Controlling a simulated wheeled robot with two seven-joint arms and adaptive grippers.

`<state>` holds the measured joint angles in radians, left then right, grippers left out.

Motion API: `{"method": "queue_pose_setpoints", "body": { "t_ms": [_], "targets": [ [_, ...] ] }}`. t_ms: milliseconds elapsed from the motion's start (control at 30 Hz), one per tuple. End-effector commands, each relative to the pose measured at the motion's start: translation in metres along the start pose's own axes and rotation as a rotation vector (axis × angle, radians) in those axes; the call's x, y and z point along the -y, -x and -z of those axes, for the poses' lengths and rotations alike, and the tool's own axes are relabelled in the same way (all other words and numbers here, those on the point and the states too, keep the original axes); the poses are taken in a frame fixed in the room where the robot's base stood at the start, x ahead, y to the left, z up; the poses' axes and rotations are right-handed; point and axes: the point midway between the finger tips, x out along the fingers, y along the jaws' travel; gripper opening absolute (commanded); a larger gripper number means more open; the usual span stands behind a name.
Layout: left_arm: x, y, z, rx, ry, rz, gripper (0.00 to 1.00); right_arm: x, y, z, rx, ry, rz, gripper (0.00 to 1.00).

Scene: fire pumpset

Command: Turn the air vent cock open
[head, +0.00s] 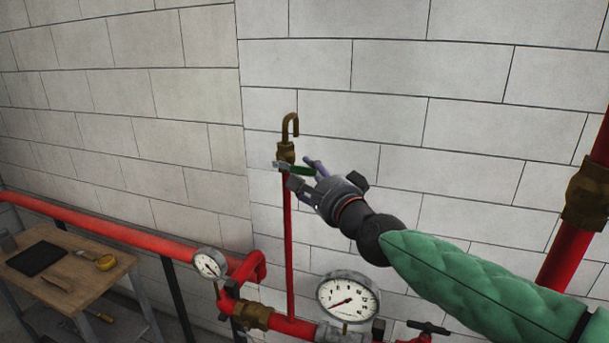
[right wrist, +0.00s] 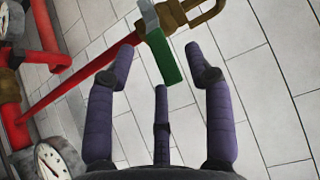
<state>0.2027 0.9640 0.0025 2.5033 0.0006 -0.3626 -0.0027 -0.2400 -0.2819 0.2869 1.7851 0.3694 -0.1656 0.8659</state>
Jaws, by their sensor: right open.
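The air vent cock (head: 286,153) is a brass fitting with a hooked spout on top of a thin vertical red pipe (head: 288,245), in front of the block wall. Its lever has a green grip (head: 303,170) that points right, roughly level, in the head view. My right gripper (head: 307,176) is at the lever from the right, with its purple fingers spread. In the right wrist view the green grip (right wrist: 164,60) lies between the open fingertips, with no clear contact. The brass body (right wrist: 178,14) is just beyond them. My left gripper is in neither view.
Two pressure gauges, a smaller one (head: 210,264) and a larger one (head: 348,297), stand on the red pipework below. A thick red pipe with a brass fitting (head: 586,195) is at the right. A wooden table (head: 75,268) is at the left. The wall around the cock is bare.

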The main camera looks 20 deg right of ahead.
Motion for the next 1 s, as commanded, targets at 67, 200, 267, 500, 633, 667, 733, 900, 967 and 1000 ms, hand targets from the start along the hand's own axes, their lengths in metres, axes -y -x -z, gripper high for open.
{"method": "queue_pose_setpoints", "body": {
  "t_ms": [67,200,267,500,633,667,733,900,967,1000],
  "targets": [
    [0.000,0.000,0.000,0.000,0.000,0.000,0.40,-0.001,-0.011,0.000,0.000,0.000,-0.001,0.53],
    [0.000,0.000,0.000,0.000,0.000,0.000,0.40,0.000,-0.023,0.000,0.000,0.000,-0.001,0.53],
    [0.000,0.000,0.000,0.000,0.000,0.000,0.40,0.000,-0.026,0.000,0.000,0.000,-0.001,0.53],
    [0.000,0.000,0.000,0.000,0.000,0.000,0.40,0.000,-0.029,0.000,0.000,0.000,0.000,0.53],
    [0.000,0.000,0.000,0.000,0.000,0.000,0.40,0.000,-0.029,0.000,0.000,0.000,0.000,0.50],
    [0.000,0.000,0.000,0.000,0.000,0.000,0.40,0.000,-0.029,0.000,0.000,0.000,0.000,0.42],
    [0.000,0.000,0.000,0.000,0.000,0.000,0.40,0.000,-0.029,0.000,0.000,0.000,0.000,0.22],
    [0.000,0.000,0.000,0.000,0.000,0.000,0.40,0.000,-0.029,0.000,0.000,0.000,0.000,0.00],
    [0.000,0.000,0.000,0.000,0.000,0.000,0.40,0.000,-0.029,0.000,0.000,0.000,-0.001,0.00],
    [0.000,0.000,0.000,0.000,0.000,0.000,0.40,0.000,-0.029,0.001,0.000,0.000,-0.001,0.00]
  ]
}}
